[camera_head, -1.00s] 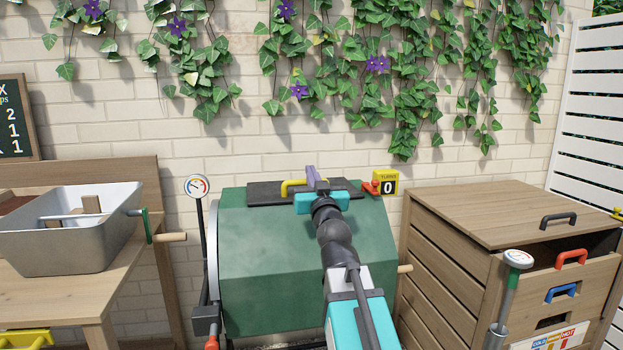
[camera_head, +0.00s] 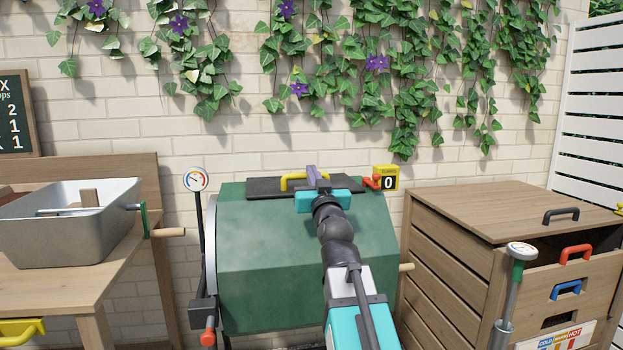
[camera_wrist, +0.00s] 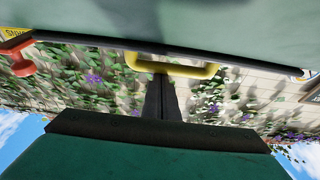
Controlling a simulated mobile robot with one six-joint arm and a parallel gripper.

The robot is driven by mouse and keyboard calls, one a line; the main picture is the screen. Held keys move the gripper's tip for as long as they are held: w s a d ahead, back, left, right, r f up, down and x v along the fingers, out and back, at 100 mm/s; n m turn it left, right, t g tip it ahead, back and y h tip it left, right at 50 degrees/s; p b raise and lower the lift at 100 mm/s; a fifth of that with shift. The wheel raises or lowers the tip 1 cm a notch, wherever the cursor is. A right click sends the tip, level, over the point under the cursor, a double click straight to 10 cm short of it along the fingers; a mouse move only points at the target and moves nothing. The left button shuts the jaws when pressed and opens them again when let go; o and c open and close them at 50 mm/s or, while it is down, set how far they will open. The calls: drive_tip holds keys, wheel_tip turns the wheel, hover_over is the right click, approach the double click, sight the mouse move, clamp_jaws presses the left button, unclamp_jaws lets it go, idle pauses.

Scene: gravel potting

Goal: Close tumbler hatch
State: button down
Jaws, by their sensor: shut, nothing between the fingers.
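The green tumbler drum (camera_head: 300,255) stands against the brick wall. Its dark hatch (camera_head: 264,188) lies along the top of the drum, with a yellow handle (camera_head: 291,182) on it; whether it is fully seated I cannot tell. My gripper (camera_head: 312,175) is over the hatch, just right of the handle in the head view, with its fingers shut and empty. In the wrist view, the fingers (camera_wrist: 161,97) point toward the yellow handle (camera_wrist: 178,72), very near it; contact is unclear. A red latch (camera_head: 371,182) sits at the hatch's right.
A yellow turn counter (camera_head: 385,177) showing 0 stands right of the hatch. A dial gauge (camera_head: 195,180) on a post is left of the drum. A metal tub (camera_head: 80,240) rests on the left bench. A wooden drawer cabinet (camera_head: 450,260) stands close on the right.

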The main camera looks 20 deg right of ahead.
drive_tip(key=shift+w+f, duration=0.1)
drive_tip(key=shift+f, duration=0.5)
drive_tip(key=shift+a, duration=0.1)
drive_tip(key=shift+r+p, duration=0.8)
drive_tip(key=shift+r, duration=0.3)
drive_tip(key=r+p, duration=0.1)
drive_tip(key=s+r+p, duration=0.1)
drive_tip(key=shift+r, duration=0.4)
drive_tip(key=f+b+v, duration=0.2)
drive_tip(key=b+v, duration=0.7)
drive_tip(key=b, duration=0.3)
drive_tip(key=shift+f, duration=0.2)
drive_tip(key=shift+s, duration=0.25)
